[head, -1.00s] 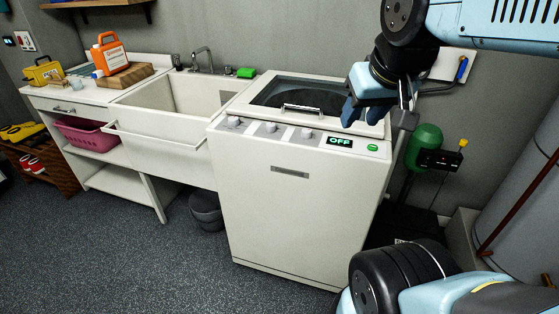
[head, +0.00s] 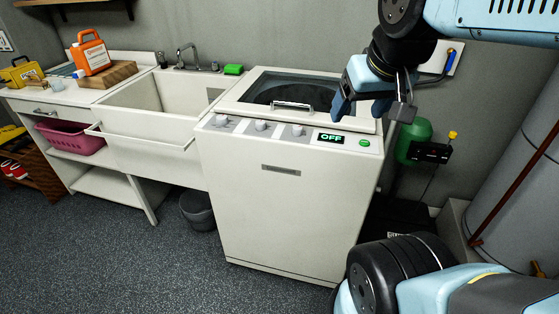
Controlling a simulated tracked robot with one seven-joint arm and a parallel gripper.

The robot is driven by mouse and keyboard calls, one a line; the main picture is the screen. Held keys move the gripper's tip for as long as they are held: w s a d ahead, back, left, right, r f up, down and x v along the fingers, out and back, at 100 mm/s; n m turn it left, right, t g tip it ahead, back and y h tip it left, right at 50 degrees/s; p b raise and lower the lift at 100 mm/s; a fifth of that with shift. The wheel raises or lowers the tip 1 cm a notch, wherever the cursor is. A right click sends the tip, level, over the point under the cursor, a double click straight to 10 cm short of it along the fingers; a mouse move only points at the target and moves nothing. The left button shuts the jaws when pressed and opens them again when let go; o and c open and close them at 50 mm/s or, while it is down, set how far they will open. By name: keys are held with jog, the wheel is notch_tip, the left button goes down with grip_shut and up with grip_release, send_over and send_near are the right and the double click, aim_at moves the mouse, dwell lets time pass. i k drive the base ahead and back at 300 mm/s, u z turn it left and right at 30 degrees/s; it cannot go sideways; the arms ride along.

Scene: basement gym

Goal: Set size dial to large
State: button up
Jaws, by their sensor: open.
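A white top-loading washing machine (head: 277,200) stands in the middle of the head view. Its sloped control strip holds three white dials: a left dial (head: 222,120), a middle dial (head: 260,125) and a right dial (head: 297,130). Their labels are too small to read, so I cannot tell which is the size dial or how each is set. A display (head: 330,138) reads OFF, with a green button (head: 364,143) to its right. My gripper (head: 370,112) is open and empty, pointing down over the machine's right rear side, apart from the dials.
The machine's glass lid (head: 285,92) is shut, with a raised handle (head: 291,105). A white sink (head: 155,110) adjoins on the left. A dark bin (head: 197,210) stands on the floor. A green motor (head: 410,137) and a large grey tank (head: 510,180) stand at the right.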

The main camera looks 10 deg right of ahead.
aim_at(297, 130)
jog(key=k, duration=1.3)
jog(key=u, duration=0.3)
jog(key=i, duration=0.65)
jog(key=u, duration=0.5)
jog(key=i, duration=0.85)
jog(key=z, duration=0.55)
